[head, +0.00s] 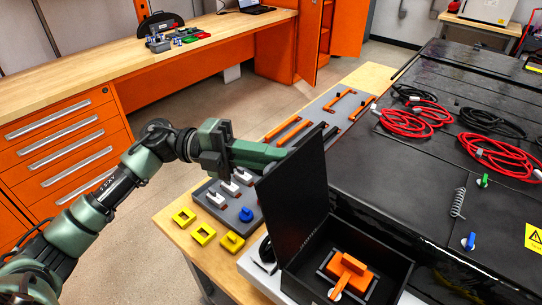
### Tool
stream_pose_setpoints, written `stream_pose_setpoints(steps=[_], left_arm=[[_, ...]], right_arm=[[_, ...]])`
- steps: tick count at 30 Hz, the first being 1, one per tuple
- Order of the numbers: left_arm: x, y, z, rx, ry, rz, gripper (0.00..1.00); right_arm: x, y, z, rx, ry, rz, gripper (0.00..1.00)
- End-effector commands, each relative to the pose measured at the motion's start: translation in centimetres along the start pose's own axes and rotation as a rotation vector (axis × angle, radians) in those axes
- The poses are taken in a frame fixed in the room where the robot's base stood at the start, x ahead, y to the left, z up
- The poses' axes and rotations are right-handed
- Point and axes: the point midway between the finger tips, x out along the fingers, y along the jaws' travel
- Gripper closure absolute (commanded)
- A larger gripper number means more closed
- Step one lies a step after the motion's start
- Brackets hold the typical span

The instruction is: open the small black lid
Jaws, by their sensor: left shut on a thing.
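The small black lid (296,195) stands raised, roughly upright, along the left side of an open black box (375,235). An orange tool-like piece (349,272) sits in the box on dark padding. My left gripper (283,157) reaches in from the left and is shut on the lid near its upper left edge. The fingertips are partly hidden at the lid, so the exact contact does not show. My right gripper is not in view.
A grey tray with white parts and a blue knob (246,214) and yellow blocks (203,234) lie left of the lid. Behind are orange-handled tools (289,132). A black battery pack with red cables (416,118) fills the right. A workbench (80,75) stands back left.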

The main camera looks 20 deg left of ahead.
Motion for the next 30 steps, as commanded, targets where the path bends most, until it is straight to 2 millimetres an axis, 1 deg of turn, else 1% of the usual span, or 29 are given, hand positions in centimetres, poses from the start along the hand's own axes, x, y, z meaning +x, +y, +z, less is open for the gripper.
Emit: stream_pose_setpoints(steps=[17,20,22,26,28,30], left_arm=[[0.1,0.0,-0.1,0.001,0.001,0.007,1.0],[1.0,-0.9,-0.4,0.022,0.003,0.056,1.0],[2.0,-1.7,-0.9,0.047,0.004,0.114,1.0],[3.9,-2.2,-1.7,0.086,0.005,0.21,1.0],[5.0,-1.9,-2.1,0.091,0.005,0.224,1.0],[5.6,-1.8,-2.3,0.091,0.003,0.222,1.0]], right_arm=[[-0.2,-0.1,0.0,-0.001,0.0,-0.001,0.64],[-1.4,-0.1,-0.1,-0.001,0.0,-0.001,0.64],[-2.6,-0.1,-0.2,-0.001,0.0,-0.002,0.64],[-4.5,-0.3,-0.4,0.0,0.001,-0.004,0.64],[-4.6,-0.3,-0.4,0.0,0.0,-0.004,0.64],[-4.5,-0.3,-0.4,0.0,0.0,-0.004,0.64]])
